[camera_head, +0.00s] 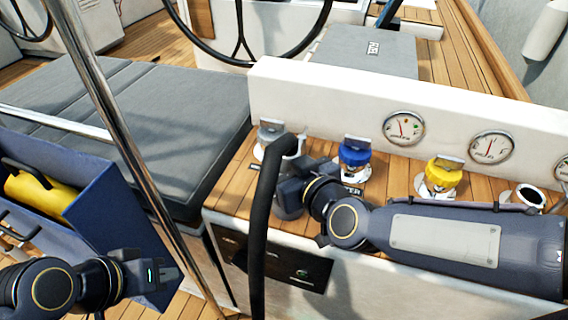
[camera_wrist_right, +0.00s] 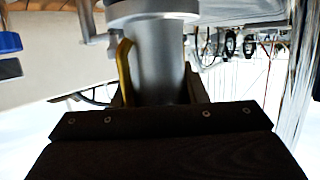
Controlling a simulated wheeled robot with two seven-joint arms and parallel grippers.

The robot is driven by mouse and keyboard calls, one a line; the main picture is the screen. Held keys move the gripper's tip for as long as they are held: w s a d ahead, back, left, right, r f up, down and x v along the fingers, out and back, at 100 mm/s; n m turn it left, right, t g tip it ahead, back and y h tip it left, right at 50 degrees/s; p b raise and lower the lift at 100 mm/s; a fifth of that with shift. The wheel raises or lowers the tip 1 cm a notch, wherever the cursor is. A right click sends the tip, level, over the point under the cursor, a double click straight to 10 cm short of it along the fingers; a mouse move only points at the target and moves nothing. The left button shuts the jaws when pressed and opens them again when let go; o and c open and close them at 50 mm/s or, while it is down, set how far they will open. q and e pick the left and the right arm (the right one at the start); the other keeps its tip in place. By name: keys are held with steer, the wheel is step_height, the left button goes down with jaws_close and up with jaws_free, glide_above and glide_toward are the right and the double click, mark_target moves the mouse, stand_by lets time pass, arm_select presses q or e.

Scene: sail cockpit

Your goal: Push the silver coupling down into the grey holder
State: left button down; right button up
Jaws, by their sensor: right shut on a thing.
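The silver coupling (camera_wrist_right: 160,62) stands between the fingers of my right gripper (camera_wrist_right: 158,88) in the right wrist view, and the fingers are shut on it. In the head view my right gripper (camera_head: 292,188) is at the left end of the wooden ledge, partly hidden behind the black hose. The grey holder (camera_head: 268,132) is there too, with the hose end close beside it. The hose and gripper hide much of the holder, so I cannot tell how deep the coupling sits. My left gripper (camera_head: 152,272) is at lower left, away from the holder; its jaw opening is unclear.
The black hose (camera_head: 262,220) arches down in front of the ledge. A blue-capped fitting (camera_head: 354,153) and a yellow-capped fitting (camera_head: 444,174) stand to the right on the ledge. A blue box (camera_head: 110,225) with a yellow item and a steel pole (camera_head: 118,130) are at left.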

steer(key=shift+f, duration=0.25)
steer(key=o, duration=1)
steer(key=shift+f, duration=0.1)
steer(key=shift+s+d+r+p, duration=0.3)
steer(key=shift+s+d+r, duration=0.1)
steer(key=shift+s, duration=0.15)
steer(key=p+v, duration=0.6)
steer(key=v, duration=0.3)
steer(key=shift+s+d, duration=0.1)
steer(key=shift+s, duration=0.15)
